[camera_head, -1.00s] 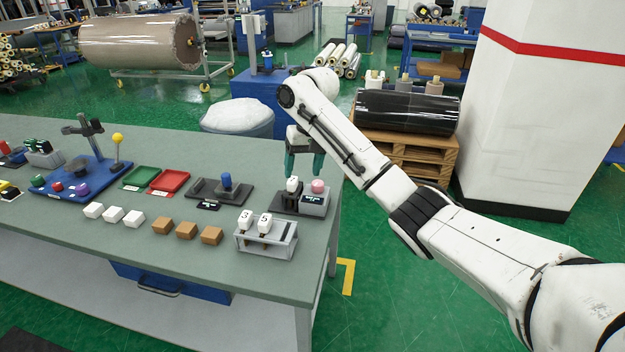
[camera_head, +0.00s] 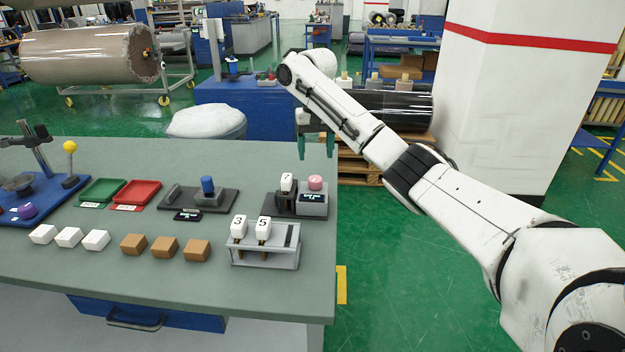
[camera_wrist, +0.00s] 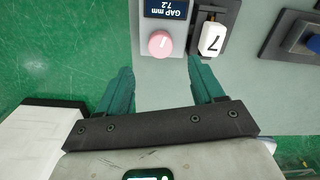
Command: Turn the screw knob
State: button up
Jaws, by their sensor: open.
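A pink round knob (camera_head: 316,182) with a pale mark on its face sits on a grey block at the right end of the bench. In the wrist view the pink knob (camera_wrist: 160,43) is beside a display (camera_wrist: 167,9) reading "GAP mm 7.2". A white tag marked 7 (camera_wrist: 212,39) stands in a slot next to it. My gripper (camera_head: 316,147) is open and empty, and appears behind and above the knob in the head view. In the wrist view my gripper (camera_wrist: 160,68) has its green fingers spread to either side of the knob's line, short of it.
A rack (camera_head: 263,257) holds tags 3 and 5 in front of the knob block. A blue knob (camera_head: 208,186) on a dark base stands to the left. Brown and white blocks line the bench (camera_head: 285,304) front. The bench's right edge is close to the knob.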

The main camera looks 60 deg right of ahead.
aim_at(315, 178)
notch_tip(315, 178, down, 8)
jog(key=shift+f, duration=0.1)
jog(key=shift+c, duration=0.4)
jog(key=c, duration=1)
jog(key=shift+a+r+n+p, duration=0.1)
jog(key=shift+r+n+p, duration=0.2)
jog(key=shift+p, duration=0.75)
